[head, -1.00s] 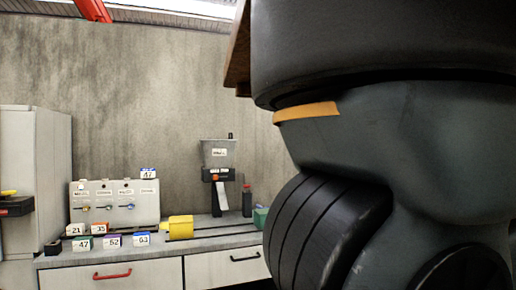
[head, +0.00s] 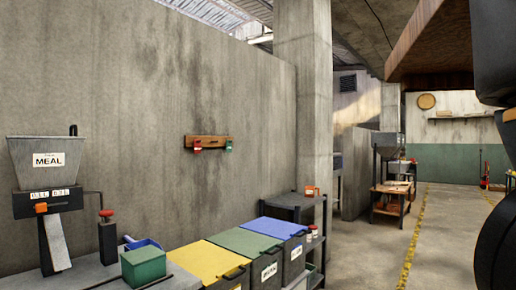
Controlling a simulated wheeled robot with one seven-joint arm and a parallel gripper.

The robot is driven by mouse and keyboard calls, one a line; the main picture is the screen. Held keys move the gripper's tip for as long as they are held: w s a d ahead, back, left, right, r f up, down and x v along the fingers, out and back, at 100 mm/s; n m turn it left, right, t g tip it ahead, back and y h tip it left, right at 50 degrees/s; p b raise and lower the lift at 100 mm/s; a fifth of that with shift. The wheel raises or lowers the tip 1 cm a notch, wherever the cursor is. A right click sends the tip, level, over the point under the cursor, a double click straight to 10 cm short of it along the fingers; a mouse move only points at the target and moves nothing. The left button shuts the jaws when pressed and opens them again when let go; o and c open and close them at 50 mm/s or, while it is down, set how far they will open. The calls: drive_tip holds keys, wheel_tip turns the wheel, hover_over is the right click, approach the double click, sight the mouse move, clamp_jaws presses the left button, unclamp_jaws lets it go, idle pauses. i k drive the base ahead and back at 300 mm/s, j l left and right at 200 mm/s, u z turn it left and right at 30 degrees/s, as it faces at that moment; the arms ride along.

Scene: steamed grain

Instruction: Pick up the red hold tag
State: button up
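A small red tag (head: 198,146) hangs at the left end of a wooden rail (head: 207,141) on the concrete wall. A small green tag (head: 229,146) hangs at the rail's right end. Any writing on the tags is too small to read. Dark parts of my own arm fill the right edge of the head view. My gripper is outside the view.
A meal hopper (head: 47,165) and a green box (head: 144,264) stand on the bench at left. Bins with yellow (head: 205,260), green (head: 243,242) and blue lids (head: 270,228) line the wall below the rail. A dark shelf (head: 297,203) stands by the pillar. Open floor (head: 445,235) lies at right.

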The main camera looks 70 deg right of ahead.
sight(197, 147)
drive_tip(key=z, duration=1.35)
drive_tip(key=i, duration=0.05)
